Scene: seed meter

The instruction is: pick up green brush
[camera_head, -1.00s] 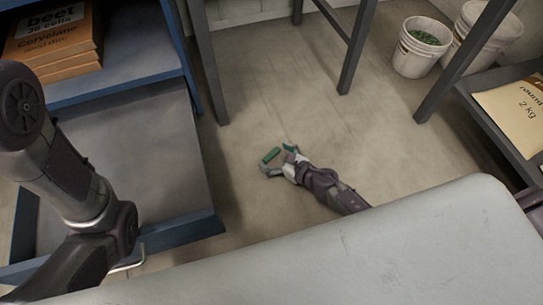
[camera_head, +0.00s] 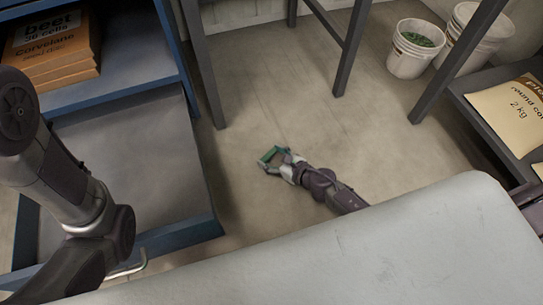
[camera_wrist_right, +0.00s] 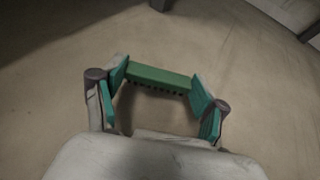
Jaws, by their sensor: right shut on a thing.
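The green brush (camera_head: 270,154) is at floor level in the middle of the head view. In the right wrist view the brush (camera_wrist_right: 158,77) is a green bar with a row of dark spots along its lower edge. It spans between the teal pads of my right gripper (camera_wrist_right: 160,80), which is shut on its two ends. In the head view my right gripper (camera_head: 272,158) reaches down over the front edge of the grey surface. My left arm enters from the left, but its gripper is out of view.
A blue shelf cart (camera_head: 175,238) with boxes (camera_head: 52,45) stands at the left. Dark table legs (camera_head: 203,65) stand behind. White buckets (camera_head: 408,62) and a shelf with a yellow packet (camera_head: 515,112) are at the right. The floor around the brush is clear.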

